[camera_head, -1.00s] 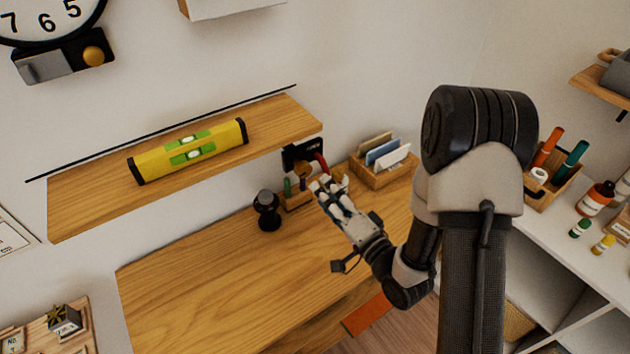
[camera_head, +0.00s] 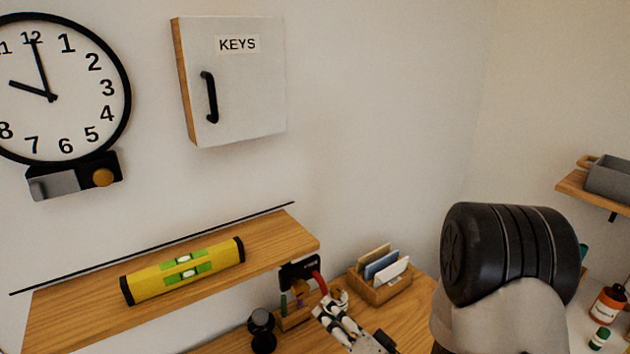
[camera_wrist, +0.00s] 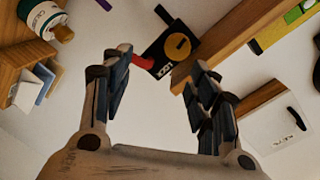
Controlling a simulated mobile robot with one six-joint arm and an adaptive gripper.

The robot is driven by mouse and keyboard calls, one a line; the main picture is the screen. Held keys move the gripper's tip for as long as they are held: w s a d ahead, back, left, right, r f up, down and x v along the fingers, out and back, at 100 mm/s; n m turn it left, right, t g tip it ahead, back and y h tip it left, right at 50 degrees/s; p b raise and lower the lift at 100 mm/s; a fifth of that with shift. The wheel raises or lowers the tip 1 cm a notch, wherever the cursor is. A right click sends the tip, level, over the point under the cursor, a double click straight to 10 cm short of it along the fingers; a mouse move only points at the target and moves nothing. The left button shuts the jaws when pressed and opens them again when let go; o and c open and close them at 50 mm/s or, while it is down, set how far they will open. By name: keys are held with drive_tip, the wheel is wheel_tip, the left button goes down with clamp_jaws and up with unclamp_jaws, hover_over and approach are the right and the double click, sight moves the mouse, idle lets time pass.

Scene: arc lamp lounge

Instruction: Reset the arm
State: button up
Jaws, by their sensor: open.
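My gripper (camera_head: 335,312) is low in the head view, over the wooden desk (camera_head: 405,316) and in front of the small organizer by the wall. In the wrist view my gripper (camera_wrist: 160,90) has its two fingers wide apart, open, with nothing between them. Beyond the fingertips in that view is a black lock box (camera_wrist: 172,50) with a yellow round knob and a red handle. My arm rises on the right of the head view and hides part of the desk and the right side.
A wooden shelf (camera_head: 270,232) holds a yellow spirit level (camera_head: 183,270). A white key cabinet (camera_head: 235,80) and a clock (camera_head: 60,90) hang above. A wooden letter holder (camera_head: 380,290) and a black knobbed object (camera_head: 262,330) stand on the desk. The wall's middle is clear.

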drive_tip(key=s+d+r+n+g+h, duration=0.3)
drive_tip(key=s+d+r+g+h, duration=0.1)
drive_tip(key=d+r+h, duration=0.6)
drive_tip(key=s+r+n+g, duration=0.1)
drive_tip(key=s+g, duration=0.1)
drive_tip(key=s, duration=0.9)
drive_tip(key=s+r+n+g+y, duration=0.1)
drive_tip(key=s+g, duration=0.2)
drive_tip(key=s, duration=0.8)
drive_tip(key=shift+a+r, duration=0.35)
drive_tip(key=shift+a, duration=0.05)
